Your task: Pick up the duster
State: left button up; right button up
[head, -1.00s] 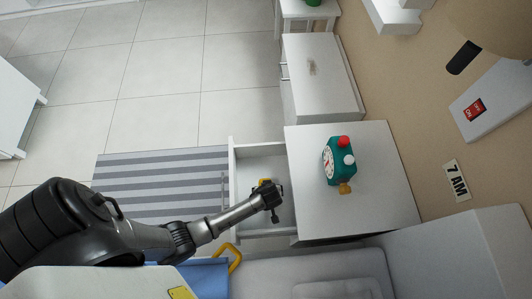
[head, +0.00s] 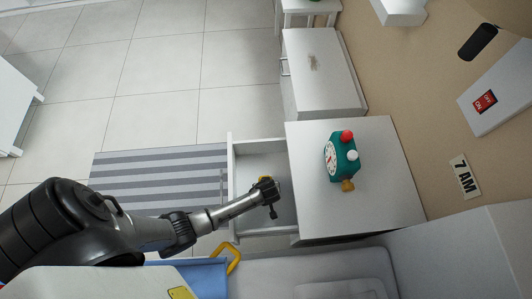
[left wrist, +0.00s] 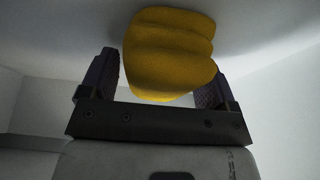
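The duster (left wrist: 168,55) shows in the left wrist view as a yellow, soft-looking lobed shape. In the head view only a small yellow bit (head: 265,178) shows beside my gripper, inside the open white drawer (head: 231,180). My left gripper (head: 268,192) reaches down into the drawer. In the left wrist view its dark fingers (left wrist: 160,82) are spread wide, one on each side of the yellow shape. Whether they touch it is unclear. The rest of the duster is hidden by my gripper. My right gripper is not in view.
A white cabinet (head: 390,190) with a teal clock (head: 345,160) on top stands right of the drawer. Another white cabinet (head: 325,75) stands beyond it. A grey cushioned seat (head: 265,275) and yellow handle (head: 233,260) lie near my arm. A striped rug (head: 155,175) covers floor at left.

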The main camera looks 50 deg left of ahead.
pick_arm(q)
jog(key=c, duration=0.7)
jog(key=shift+r, duration=0.1)
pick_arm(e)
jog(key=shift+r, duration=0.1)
pick_arm(q)
notch_tip(320, 180, up, 9)
jog(key=p, duration=0.5)
jog(key=shift+r, duration=0.4)
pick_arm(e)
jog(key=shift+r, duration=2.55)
